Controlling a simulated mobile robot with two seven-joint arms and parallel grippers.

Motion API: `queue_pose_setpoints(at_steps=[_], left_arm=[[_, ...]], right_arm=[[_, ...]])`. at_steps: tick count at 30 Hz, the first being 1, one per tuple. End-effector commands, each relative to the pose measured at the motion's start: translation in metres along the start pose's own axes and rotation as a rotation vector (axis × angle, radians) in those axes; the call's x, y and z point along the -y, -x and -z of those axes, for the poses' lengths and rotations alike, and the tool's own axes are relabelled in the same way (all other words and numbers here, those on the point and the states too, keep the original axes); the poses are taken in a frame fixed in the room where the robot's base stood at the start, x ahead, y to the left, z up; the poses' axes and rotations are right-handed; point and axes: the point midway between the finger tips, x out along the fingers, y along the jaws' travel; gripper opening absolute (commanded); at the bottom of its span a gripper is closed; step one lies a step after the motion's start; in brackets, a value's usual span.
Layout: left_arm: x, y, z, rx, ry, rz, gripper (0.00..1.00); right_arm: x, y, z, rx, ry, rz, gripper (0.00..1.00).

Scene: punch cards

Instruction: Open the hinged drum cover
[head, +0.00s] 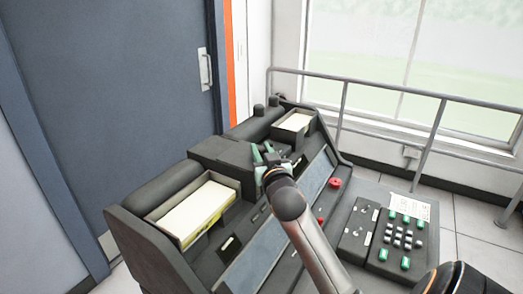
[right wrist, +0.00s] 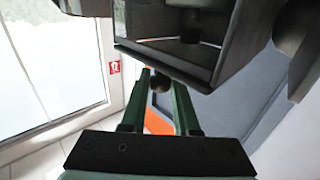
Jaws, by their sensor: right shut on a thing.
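The drum cover (head: 222,152) appears to be the dark box-like housing in the upper middle of the black card machine in the head view. In the right wrist view a dark hollow box (right wrist: 165,56) is close above the fingers. I can see into it, and a dark rounded part shows inside. My right gripper (head: 263,151) has green fingers at the housing's right side. In the right wrist view the fingers (right wrist: 161,80) are on either side of a small dark knob (right wrist: 160,83), shut on it. How far the cover is swung is unclear. My left gripper is not in view.
A card tray (head: 234,188) with pale cards is at the machine's front left, and a smaller one (head: 314,118) is behind. A keyboard (head: 384,240) with green and grey keys is at the right. A metal railing (head: 385,88) runs behind, before the window.

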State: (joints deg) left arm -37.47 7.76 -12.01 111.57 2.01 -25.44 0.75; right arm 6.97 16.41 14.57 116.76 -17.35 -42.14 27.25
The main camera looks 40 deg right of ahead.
Motion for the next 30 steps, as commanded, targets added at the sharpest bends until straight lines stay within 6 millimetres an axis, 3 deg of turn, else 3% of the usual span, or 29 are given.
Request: queue_pose_setpoints(at_steps=[22,30], left_arm=[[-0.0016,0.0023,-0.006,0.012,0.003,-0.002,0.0],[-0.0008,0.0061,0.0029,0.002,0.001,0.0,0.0]], right_arm=[[0.0002,0.0001,-0.0008,0.002,0.0,0.0,0.0],[0.0041,-0.007,0.0044,0.02,0.017,0.0,0.0]])
